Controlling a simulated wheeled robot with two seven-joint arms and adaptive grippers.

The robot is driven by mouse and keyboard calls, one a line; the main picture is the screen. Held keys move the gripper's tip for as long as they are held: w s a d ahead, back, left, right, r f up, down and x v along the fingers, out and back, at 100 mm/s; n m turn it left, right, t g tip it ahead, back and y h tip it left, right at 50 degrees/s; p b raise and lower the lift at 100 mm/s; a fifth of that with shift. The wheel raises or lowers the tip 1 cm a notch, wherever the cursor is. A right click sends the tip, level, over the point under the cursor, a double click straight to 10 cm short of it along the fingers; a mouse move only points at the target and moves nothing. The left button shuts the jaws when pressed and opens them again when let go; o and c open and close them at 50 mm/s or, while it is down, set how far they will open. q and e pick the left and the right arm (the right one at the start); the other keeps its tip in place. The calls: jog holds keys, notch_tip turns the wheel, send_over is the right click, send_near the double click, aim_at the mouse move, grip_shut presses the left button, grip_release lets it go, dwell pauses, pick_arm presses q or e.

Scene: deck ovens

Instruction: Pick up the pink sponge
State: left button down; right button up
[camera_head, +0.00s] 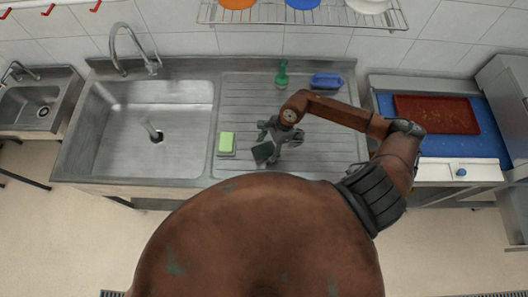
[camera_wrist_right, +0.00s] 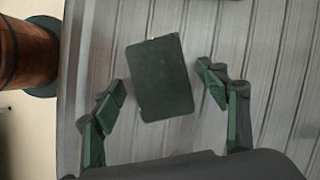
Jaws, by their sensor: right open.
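No pink surface shows in either view. A dark green rectangular pad (camera_head: 262,152) lies on the ribbed steel drainboard (camera_head: 235,100); its underside is hidden. In the right wrist view the pad (camera_wrist_right: 162,80) lies slightly tilted between the two spread fingers, with a gap on each side. My right gripper (camera_head: 274,138) is open over the drainboard at the pad, not closed on it. A light green sponge (camera_head: 227,141) lies on the drainboard to the left of the pad. My left gripper is not in view.
A sink basin (camera_head: 140,125) with a tap (camera_head: 135,52) is to the left. A green bottle (camera_head: 282,73) and a blue item (camera_head: 326,81) stand at the back of the drainboard. A red-brown board (camera_head: 437,114) lies at right. A wire rack (camera_head: 300,14) hangs above.

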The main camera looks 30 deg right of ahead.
jog(key=shift+c, duration=0.4)
jog(key=c, duration=0.8)
jog(key=shift+o, duration=0.2)
jog(key=shift+r, duration=0.1)
